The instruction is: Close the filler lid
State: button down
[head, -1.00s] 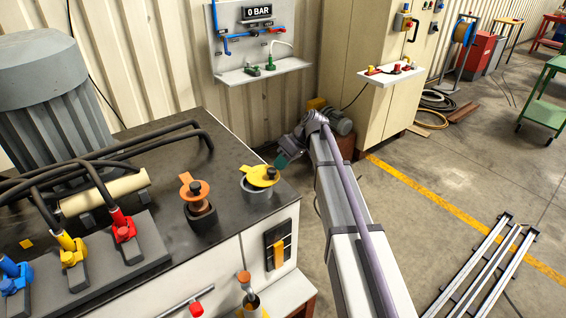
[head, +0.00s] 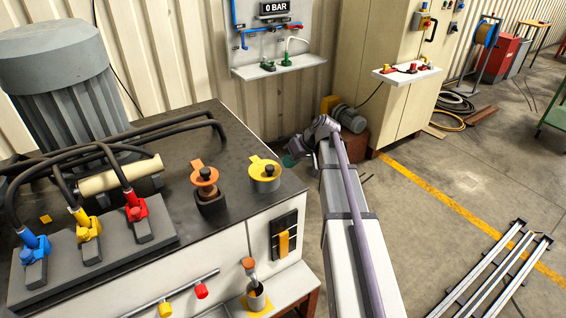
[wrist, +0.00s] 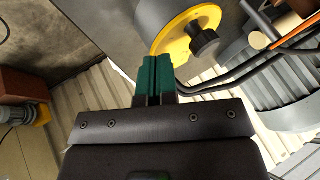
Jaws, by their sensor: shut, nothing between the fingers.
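The filler lid (head: 256,163) is yellow with a black knob (head: 267,171). It lies flat over a short grey filler neck (head: 265,184) on the dark cabinet top. Its yellow disc (wrist: 170,42) shows large in the wrist view, with the knob (wrist: 205,41) on it. My gripper (head: 289,160) is beyond the cabinet's right edge, to the right of the lid and apart from it in the head view. In the wrist view its teal fingers (wrist: 153,62) are together and empty, with their tips just below the lid's edge in the picture.
An orange-capped fitting (head: 204,176) stands left of the lid. Thick black hoses (head: 130,140) and coloured connectors (head: 136,207) cover the cabinet's left part. A wall shelf (head: 278,68) and a beige cabinet (head: 385,60) stand behind. The floor to the right is mostly free.

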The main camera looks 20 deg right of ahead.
jog(key=p+v, duration=0.8)
jog(key=v, duration=0.2)
jog(key=shift+s+d, duration=0.25)
jog(key=shift+d, duration=0.25)
jog(key=s+a+f+m+g+h+b, duration=0.1)
jog(key=s+a+f+g+h, duration=0.1)
jog(key=s+a, duration=0.6)
jog(key=s+a+f+m+g+h+b, duration=0.1)
jog(key=s+a+f+g+h, duration=0.1)
jog(key=s+a, duration=0.7)
jog(key=a+f+h, duration=0.1)
jog(key=a+h, duration=0.1)
jog(key=a, duration=0.2)
jog(key=shift+s+f, duration=0.25)
jog(key=shift+s, duration=0.05)
